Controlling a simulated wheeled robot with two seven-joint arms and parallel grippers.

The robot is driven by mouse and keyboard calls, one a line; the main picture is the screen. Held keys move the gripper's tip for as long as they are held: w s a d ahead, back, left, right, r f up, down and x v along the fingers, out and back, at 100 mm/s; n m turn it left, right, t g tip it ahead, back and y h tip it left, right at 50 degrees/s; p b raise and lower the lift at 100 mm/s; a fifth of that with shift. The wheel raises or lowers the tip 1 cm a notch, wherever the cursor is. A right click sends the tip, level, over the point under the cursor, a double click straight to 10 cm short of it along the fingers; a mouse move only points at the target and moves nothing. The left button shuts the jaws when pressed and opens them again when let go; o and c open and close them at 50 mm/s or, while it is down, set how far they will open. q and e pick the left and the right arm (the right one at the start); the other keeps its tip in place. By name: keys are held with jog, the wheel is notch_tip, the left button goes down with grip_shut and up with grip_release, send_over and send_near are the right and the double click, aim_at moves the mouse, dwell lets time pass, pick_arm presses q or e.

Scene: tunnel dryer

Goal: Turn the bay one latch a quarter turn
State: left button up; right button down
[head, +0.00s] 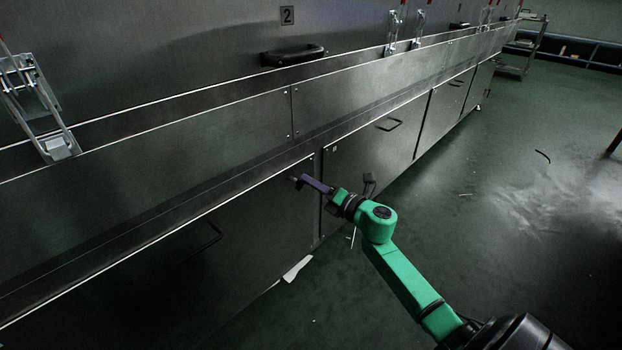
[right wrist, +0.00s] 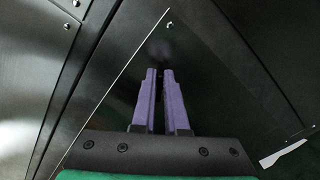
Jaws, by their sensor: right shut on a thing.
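My right gripper (head: 303,183) reaches to the upper right corner of the lower left door (head: 255,215) on the dryer's front. Its purple fingers are shut on the small bay one latch (head: 294,178), of which only a bit shows at the fingertips. In the right wrist view the two fingers (right wrist: 160,76) stand close together against the dark door panel, with a narrow dark gap between them. The latch is mostly hidden there, and its angle cannot be told. My left gripper is not in view.
A black handle (head: 293,55) sits below the "2" plate on the upper panel. A metal clamp (head: 40,110) stands at the left. A white scrap (head: 297,268) lies on the floor below the door. The green floor (head: 480,215) to the right is mostly open. A cart (head: 522,50) stands far back.

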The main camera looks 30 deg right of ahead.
jog(key=m+p, duration=0.1)
jog(key=m, duration=0.1)
jog(key=m+p, duration=0.1)
jog(key=m, duration=0.1)
jog(key=m+p, duration=0.1)
jog(key=p, duration=0.1)
jog(key=shift+d+f+m, duration=0.2)
jog(key=shift+f+m, duration=0.05)
jog(key=shift+m, duration=0.15)
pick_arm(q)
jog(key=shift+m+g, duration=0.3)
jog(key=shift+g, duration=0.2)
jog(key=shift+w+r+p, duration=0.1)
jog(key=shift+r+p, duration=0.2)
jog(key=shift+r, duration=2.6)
pick_arm(e)
jog(key=shift+f+m, duration=0.2)
jog(key=shift+m, duration=0.4)
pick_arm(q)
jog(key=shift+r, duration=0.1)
pick_arm(e)
jog(key=c, duration=0.9)
grip_release()
jog(key=shift+f, duration=0.1)
jog(key=shift+c, duration=0.2)
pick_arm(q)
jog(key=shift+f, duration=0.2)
